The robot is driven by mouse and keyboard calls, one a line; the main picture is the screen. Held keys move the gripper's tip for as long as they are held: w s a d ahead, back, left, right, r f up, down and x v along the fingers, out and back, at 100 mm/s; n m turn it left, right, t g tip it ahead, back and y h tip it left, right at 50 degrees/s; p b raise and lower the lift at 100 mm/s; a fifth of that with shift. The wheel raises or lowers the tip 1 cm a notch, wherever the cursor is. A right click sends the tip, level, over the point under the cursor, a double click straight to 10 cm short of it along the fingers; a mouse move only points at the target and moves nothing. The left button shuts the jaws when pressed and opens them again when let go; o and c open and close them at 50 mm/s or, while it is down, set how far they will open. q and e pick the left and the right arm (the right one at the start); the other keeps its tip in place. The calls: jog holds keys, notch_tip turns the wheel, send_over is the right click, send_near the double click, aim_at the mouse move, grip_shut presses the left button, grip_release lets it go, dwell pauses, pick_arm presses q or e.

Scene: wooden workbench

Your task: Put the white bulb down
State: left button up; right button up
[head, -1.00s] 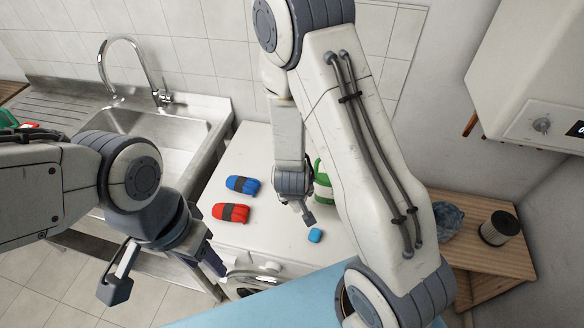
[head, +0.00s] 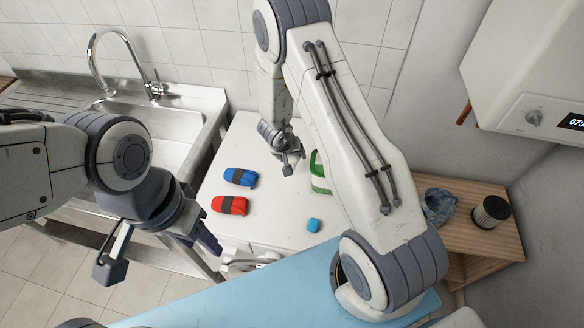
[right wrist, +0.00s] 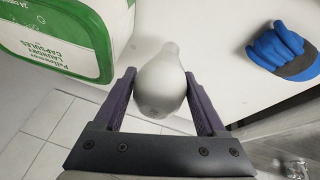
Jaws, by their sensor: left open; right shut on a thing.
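The white bulb (right wrist: 160,82) sits between the two fingers of my right gripper (right wrist: 163,100) in the right wrist view, its narrow end pointing away from the palm. My right gripper is shut on it, over the white worktop. In the head view my right gripper (head: 286,166) is at the back of the worktop, beside the green and white tub; the bulb cannot be made out there. My left gripper (head: 155,257) is open and empty, in front of the sink, away from the worktop.
The worktop's middle is bare. A sink (head: 150,128) is left; a wooden stand (head: 480,238) is right.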

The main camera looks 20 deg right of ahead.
jog(key=shift+f+b, duration=0.3)
jog(key=shift+f, duration=1.85)
jog(key=shift+f, duration=0.2)
jog(key=o, duration=1.3)
jog(key=shift+r, duration=0.1)
